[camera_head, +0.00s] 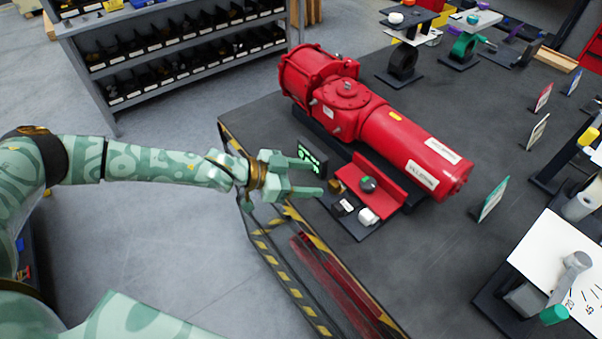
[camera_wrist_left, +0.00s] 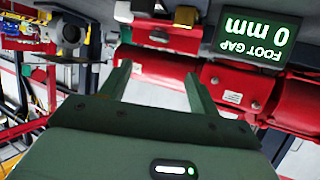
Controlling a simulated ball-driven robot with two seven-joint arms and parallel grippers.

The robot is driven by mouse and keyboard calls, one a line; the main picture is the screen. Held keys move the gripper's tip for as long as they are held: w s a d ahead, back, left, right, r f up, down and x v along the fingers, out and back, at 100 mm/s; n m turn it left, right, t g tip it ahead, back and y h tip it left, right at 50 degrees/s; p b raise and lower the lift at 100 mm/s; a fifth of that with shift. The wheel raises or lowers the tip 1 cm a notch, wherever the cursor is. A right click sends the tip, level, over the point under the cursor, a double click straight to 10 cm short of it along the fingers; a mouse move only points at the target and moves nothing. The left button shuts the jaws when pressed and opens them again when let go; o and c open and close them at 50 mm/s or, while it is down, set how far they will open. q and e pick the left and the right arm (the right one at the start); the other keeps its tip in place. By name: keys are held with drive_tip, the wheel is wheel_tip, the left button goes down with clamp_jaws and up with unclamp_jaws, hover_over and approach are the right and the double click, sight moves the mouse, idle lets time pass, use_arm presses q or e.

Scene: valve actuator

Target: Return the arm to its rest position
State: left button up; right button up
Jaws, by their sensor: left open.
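My left arm, patterned pale green, comes in from the left in the head view. Its left gripper (camera_head: 318,176) is open and empty, with its two fingers apart over the table's near-left edge. The fingers point toward the small control panel with a dark knob (camera_head: 368,184) on a red bracket. The red valve actuator (camera_head: 375,120) lies on the table behind it. In the left wrist view the open fingers (camera_wrist_left: 158,82) have nothing between them, and a display (camera_wrist_left: 257,40) reads "FOOT GAP 0 mm". My right gripper is in neither view.
The dark table (camera_head: 440,240) has a yellow-black striped edge. The display (camera_head: 312,157) stands close to my left gripper. A shelf with black bins (camera_head: 180,60) stands at the back left. Open grey floor (camera_head: 170,245) lies below my left arm. A white gauge plate (camera_head: 560,262) stands at right.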

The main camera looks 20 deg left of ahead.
use_arm(q)
drive_tip(key=shift+s+a+r, duration=0.2)
drive_tip(key=shift+s+a, duration=0.1)
drive_tip(key=shift+a, duration=0.15)
